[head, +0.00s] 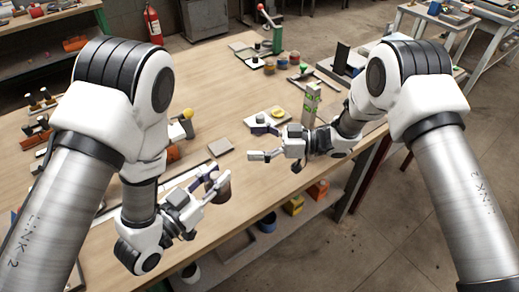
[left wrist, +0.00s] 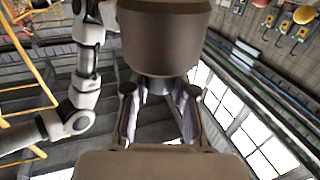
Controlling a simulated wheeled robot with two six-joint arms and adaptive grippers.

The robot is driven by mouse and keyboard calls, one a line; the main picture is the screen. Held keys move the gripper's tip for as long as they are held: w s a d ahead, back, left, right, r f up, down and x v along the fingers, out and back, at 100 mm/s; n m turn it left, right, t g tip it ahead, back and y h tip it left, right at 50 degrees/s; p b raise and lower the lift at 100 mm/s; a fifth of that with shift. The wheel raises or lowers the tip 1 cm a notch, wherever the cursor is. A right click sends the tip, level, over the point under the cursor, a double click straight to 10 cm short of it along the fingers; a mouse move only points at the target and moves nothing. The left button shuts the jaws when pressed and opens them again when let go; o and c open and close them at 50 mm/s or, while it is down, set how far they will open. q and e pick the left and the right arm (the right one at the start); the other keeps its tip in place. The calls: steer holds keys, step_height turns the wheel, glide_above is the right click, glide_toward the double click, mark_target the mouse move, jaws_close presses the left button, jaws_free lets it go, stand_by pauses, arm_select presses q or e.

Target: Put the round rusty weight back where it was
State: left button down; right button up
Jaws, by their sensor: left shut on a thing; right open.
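The round rusty weight (head: 223,190) is a dark brown cylinder near the table's front edge in the head view. My left gripper (head: 215,181) is shut on it. In the left wrist view the weight (left wrist: 165,35) is large at the top, with a narrower neck between the fingertips of my left gripper (left wrist: 160,90). The weight looks held above the table, but its exact height is hard to tell. My right gripper (head: 256,143) is open and empty over the table, in front of a pale tray. Where the weight stood before is not shown.
A grey square plate (head: 220,147) lies behind the left gripper. The pale tray (head: 282,117) carries a yellow item (head: 278,113). A block with green marks (head: 311,98) stands upright beside the right arm. Bare wood (head: 185,80) lies toward the table's back left.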

arm_select(q)
steer(key=shift+r, duration=0.1)
arm_select(e)
steer(key=s+a+n+g+h, duration=0.1)
steer(key=s+a+n+g, duration=0.1)
steer(key=s+a+g, duration=0.1)
steer(key=s+a+f+n+g+h, duration=0.1)
steer(key=s+a+n+g+h, duration=0.1)
steer(key=s+a+n+g, duration=0.1)
steer(key=s+a+f+n+g+h, duration=0.1)
steer(key=s+a+n+g, duration=0.1)
steer(key=s+n+g, duration=0.1)
steer(key=shift+s+a+g+h, duration=0.3)
steer(key=shift+s+a+g, duration=0.1)
steer(key=shift+s, duration=0.35)
steer(key=shift+w, duration=0.1)
jaws_close()
arm_select(q)
steer(key=c, duration=0.9)
jaws_free()
steer(key=shift+d, duration=0.1)
steer(key=shift+o, duration=0.2)
arm_select(e)
steer(key=shift+n, duration=0.3)
